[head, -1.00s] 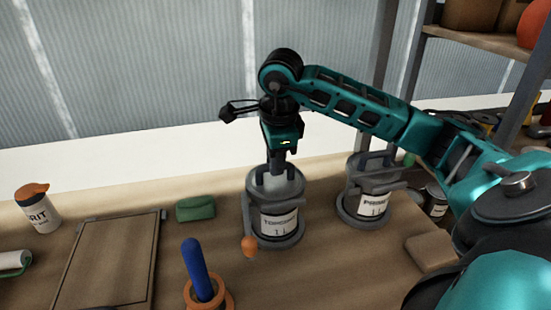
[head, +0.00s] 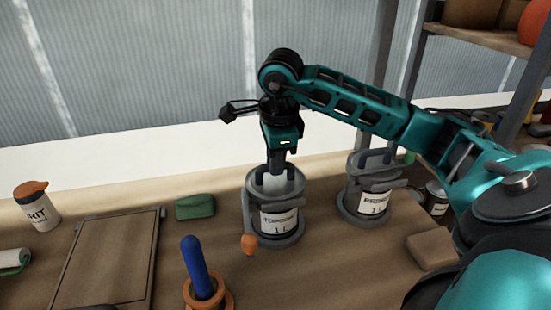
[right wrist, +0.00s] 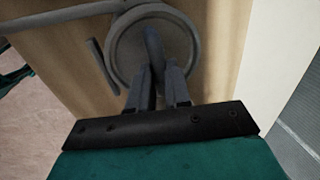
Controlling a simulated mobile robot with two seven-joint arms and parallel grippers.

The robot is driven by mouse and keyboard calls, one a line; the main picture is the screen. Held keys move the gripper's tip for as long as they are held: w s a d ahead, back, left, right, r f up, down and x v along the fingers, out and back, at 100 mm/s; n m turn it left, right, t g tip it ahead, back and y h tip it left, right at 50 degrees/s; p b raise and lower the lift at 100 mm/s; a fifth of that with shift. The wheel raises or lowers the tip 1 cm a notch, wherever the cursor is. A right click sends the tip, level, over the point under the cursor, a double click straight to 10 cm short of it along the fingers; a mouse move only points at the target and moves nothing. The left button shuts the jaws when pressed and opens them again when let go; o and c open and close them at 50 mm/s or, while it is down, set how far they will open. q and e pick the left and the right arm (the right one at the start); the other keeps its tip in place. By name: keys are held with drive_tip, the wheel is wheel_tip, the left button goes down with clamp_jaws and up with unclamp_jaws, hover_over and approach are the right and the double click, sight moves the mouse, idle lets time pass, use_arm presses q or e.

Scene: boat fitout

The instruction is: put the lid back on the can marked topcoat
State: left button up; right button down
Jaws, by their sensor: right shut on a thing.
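The can marked topcoat (head: 280,223) stands upright on the bench in a grey ring holder, its label facing me. My right gripper (head: 277,166) points straight down over the can's top, with its fingertips at rim level. In the right wrist view the gripper (right wrist: 157,85) is shut on a blue-grey upright handle (right wrist: 153,45), which stands at the middle of a round grey lid (right wrist: 135,45) at the can's top. Whether the lid is fully seated or slightly raised, I cannot tell. My left gripper is not in view.
A can marked prime (head: 374,203) stands to the right in a similar holder. A green block (head: 195,206), an orange-capped bottle (head: 37,208), a framed board (head: 108,262) and a blue handle in an orange ring (head: 197,268) lie left. A tan block (head: 431,251) sits front right.

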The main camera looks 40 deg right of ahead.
drive_tip(key=c, duration=1)
unclamp_jaws()
drive_tip(key=shift+o, duration=0.3)
drive_tip(key=o, duration=0.4)
drive_tip(key=shift+o, duration=0.2)
drive_tip(key=shift+r, duration=0.1)
wheel_tip(320, 180, up, 5)
drive_tip(key=p, duration=0.4)
drive_tip(key=shift+r+p, duration=0.55)
drive_tip(key=shift+r, duration=0.4)
drive_tip(key=shift+c, duration=0.5)
